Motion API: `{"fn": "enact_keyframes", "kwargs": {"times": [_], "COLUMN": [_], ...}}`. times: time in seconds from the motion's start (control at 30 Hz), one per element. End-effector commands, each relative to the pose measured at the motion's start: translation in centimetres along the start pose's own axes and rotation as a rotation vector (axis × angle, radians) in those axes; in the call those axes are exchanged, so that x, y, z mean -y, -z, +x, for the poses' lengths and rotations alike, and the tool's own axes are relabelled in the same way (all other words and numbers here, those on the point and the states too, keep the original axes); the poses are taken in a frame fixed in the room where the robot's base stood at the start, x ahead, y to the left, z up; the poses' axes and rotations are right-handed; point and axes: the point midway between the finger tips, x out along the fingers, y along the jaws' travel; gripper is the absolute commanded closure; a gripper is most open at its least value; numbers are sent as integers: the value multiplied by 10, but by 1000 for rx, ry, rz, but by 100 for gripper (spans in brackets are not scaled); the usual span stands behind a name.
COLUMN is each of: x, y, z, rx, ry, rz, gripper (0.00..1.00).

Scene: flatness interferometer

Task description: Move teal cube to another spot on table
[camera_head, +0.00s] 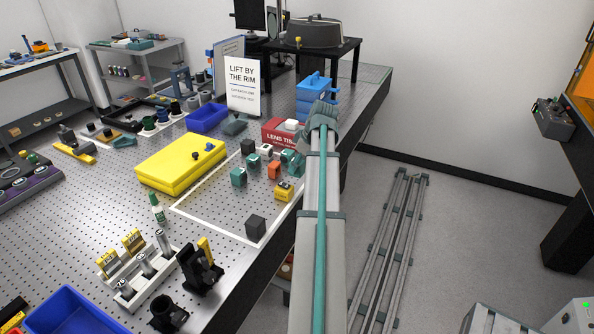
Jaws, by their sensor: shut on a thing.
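My arm reaches from the bottom of the head view up to the table's right side, and its wrist bends down beside the small blocks. My gripper (290,158) is small in view and partly hidden by the arm. It is shut on a teal cube (296,167), right of the orange blocks. The fingers and the cube blend together, so I cannot tell whether the cube touches the table. Another teal block (238,177) stands to the left, with one more teal block (253,164) just behind it.
Inside the white outline stand an orange block (274,170), a yellow block (284,191) and a dark cube (256,228). A red lens tissue box (282,134) is behind. A yellow case (180,163) lies left. The outlined area between the yellow case and dark cube is clear.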

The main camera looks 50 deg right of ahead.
Motion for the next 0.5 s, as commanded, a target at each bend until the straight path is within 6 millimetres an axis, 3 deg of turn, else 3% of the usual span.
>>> {"fn": "enact_keyframes", "kwargs": {"times": [0.5], "x": [-19], "y": [-4], "z": [42], "rx": [1], "ry": [2], "rz": [1], "gripper": [100]}}
